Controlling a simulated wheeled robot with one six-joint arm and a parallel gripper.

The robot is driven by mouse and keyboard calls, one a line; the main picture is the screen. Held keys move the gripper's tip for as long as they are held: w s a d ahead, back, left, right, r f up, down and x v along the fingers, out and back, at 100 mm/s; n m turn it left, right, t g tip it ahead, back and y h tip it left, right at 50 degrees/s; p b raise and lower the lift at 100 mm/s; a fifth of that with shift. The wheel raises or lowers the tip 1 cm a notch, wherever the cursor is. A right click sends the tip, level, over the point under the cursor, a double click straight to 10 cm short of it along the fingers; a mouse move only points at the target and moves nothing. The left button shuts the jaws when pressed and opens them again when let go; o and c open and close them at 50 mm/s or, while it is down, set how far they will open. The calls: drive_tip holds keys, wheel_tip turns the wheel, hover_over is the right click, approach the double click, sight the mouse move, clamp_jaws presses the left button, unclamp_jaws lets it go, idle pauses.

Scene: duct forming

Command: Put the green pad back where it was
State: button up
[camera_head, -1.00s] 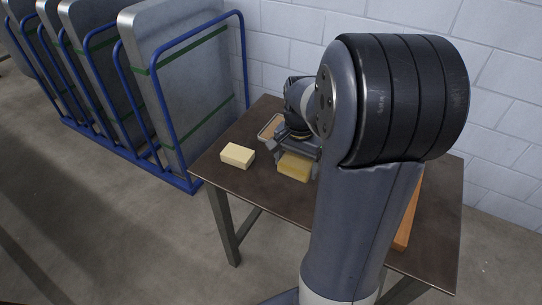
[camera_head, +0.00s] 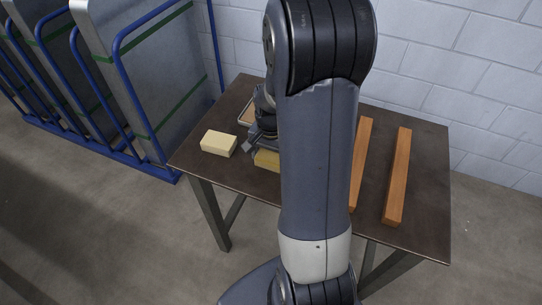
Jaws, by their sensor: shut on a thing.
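My gripper (camera_head: 261,138) is low over the table, to the left of my arm and partly hidden by it. It is shut on a dull yellow block (camera_head: 267,161), which shows just below and in front of the jaws. The block's right side is hidden behind my arm, and I cannot tell whether it touches the table. No plainly green pad shows on the table. A cream block (camera_head: 219,143) lies on the table just left of the gripper, apart from it.
The dark table (camera_head: 310,204) stands by a white block wall. A shallow tray (camera_head: 245,118) lies behind the gripper, partly hidden. Two orange-brown bars (camera_head: 398,180) (camera_head: 361,160) lie on the right side. A blue rack (camera_head: 168,155) with metal panels stands at the left.

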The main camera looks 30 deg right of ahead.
sight(271, 156)
drive_tip(key=shift+f, duration=0.2)
drive_tip(key=o, duration=0.9)
drive_tip(key=shift+r, duration=0.1)
wheel_tip(271, 156, up, 12)
drive_tip(key=shift+r+p, duration=0.1)
drive_tip(key=shift+p, duration=0.35)
